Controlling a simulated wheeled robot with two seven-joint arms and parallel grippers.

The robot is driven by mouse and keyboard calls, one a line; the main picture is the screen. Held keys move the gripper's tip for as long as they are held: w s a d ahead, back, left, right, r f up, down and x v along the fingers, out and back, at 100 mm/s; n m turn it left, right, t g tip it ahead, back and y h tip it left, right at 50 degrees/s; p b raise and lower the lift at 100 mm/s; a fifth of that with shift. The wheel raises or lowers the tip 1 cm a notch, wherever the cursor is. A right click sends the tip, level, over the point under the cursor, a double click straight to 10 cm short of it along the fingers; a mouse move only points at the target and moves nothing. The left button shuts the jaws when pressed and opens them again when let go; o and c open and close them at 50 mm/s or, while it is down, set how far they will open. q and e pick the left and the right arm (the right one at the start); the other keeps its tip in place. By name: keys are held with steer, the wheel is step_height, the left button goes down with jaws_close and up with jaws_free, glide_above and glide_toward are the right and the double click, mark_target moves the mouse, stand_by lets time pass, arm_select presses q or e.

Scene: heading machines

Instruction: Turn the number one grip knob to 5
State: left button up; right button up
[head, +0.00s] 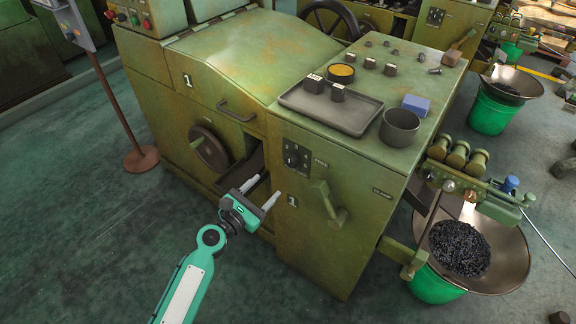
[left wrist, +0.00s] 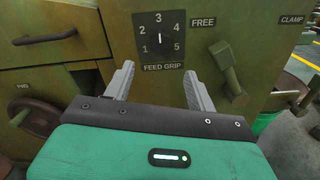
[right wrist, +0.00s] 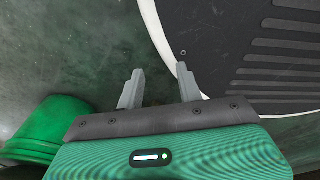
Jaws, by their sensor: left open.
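The number one machine (head: 330,250) has a small black feed grip knob (head: 291,158) on its front panel. In the left wrist view the knob (left wrist: 163,38) sits on a dial plate marked 1 to 5. Its white mark points up, at the 3. My left gripper (head: 262,190) is open and empty, in front of the machine and below-left of the knob in the head view. In the left wrist view the dial shows beyond the two spread fingers, not touched. My right gripper (right wrist: 160,70) is open and empty over the floor, outside the head view.
A FREE lever (head: 328,203) sticks out right of the dial. A drawer handle (head: 237,112), a handwheel (head: 209,147) and an open slot lie to the left. A tray (head: 330,110) lies on top. A green bucket (right wrist: 35,130) is near my right gripper.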

mark_target(289, 164)
arm_select(q)
steer(key=x, duration=1)
steer(key=shift+w+d, duration=0.1)
steer(key=shift+w, duration=0.1)
steer(key=shift+w+d, duration=0.35)
steer(key=shift+w, duration=0.05)
arm_select(e)
steer(key=shift+a+f, duration=0.1)
steer(key=shift+a, duration=0.2)
